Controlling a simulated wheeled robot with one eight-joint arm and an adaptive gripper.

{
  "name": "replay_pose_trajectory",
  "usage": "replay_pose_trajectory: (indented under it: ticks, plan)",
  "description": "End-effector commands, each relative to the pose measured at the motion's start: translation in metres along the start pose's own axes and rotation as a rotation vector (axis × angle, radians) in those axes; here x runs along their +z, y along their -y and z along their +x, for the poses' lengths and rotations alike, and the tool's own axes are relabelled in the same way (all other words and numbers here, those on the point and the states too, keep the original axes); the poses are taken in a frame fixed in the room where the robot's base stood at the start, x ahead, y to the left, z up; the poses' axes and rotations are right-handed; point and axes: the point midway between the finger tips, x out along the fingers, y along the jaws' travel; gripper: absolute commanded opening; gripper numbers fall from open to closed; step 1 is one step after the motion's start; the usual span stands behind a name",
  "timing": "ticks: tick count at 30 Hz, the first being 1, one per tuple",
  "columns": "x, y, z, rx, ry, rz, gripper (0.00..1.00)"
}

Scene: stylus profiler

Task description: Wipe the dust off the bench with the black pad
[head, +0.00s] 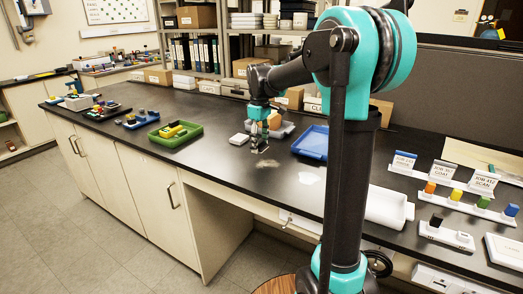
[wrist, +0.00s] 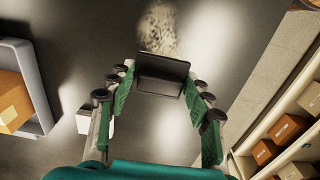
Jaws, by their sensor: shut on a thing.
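The black pad (wrist: 160,75) sits between the green-padded fingertips of my gripper (wrist: 160,90) in the wrist view, and the fingers are shut on it. A speckled pale dust patch (wrist: 160,28) lies on the dark bench just beyond the pad's far edge. In the head view my gripper (head: 259,146) points down low over the bench (head: 215,150), with the dust patch (head: 267,163) just in front of it.
A white block (head: 239,139) stands left of my gripper, and a blue tray (head: 312,142) lies to the right. A green tray (head: 175,133) with coloured pieces is farther left.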

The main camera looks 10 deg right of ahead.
Motion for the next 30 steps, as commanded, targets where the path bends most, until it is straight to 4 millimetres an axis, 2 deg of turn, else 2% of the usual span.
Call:
replay_pose_trajectory:
  ticks: [9, 26, 30]
  plan:
    - [-0.006, 0.0, -0.024, 0.0, 0.0, 0.002, 0.19]
    - [-0.006, -0.001, -0.025, 0.0, 0.0, 0.003, 0.19]
    - [-0.002, -0.001, -0.034, 0.0, 0.0, 0.021, 0.19]
